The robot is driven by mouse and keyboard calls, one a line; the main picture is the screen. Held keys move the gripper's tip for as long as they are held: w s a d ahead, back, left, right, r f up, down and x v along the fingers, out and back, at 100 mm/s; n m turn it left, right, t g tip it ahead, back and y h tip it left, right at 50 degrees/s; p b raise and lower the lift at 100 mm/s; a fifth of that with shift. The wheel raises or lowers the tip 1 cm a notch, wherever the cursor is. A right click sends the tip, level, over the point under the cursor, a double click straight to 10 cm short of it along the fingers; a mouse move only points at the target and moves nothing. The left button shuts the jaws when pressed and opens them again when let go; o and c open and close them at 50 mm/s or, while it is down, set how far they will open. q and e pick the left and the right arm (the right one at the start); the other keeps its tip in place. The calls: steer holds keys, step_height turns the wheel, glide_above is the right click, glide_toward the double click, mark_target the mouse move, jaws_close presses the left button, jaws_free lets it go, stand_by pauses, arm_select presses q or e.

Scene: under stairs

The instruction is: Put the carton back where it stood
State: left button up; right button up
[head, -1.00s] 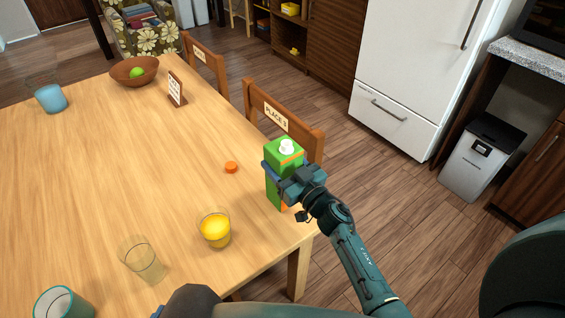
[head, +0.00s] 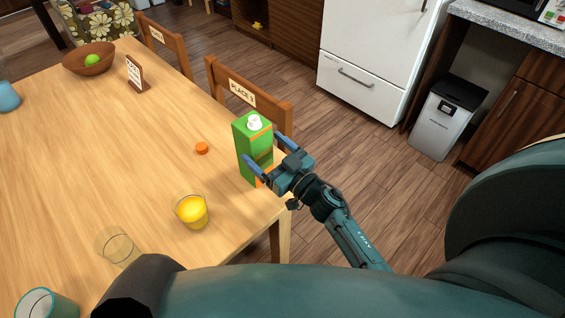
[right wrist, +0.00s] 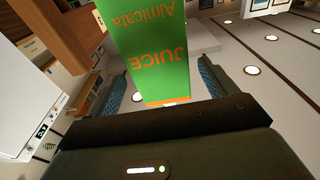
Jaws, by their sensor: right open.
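The green juice carton (head: 253,150) stands upright on the wooden table near its right edge, its white spout showing on top. My right gripper (head: 269,154) is open, with one blue finger in front of the carton and the other at its right side. In the right wrist view the carton (right wrist: 155,45) shows between the two spread fingers, with a gap to each. An orange cap (head: 202,148) lies on the table left of the carton. My left gripper is not in view.
A glass of orange juice (head: 191,211) and an empty glass (head: 117,246) stand left of the carton. A chair labelled "PLACE 1" (head: 242,94) is close behind it. A small sign (head: 137,73) and a bowl (head: 89,58) stand farther back. The table's middle is clear.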

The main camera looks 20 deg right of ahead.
steer(key=s+a+f+g+h, duration=0.1)
steer(key=s+f+g, duration=0.2)
steer(key=s, duration=0.7)
steer(key=s+a+f+m+g+h, duration=0.1)
steer(key=s+f+g, duration=0.3)
steer(key=s, duration=0.7)
step_height(320, 180, down, 2)
steer(key=shift+a+h, duration=0.6)
steer(key=shift+a, duration=0.15)
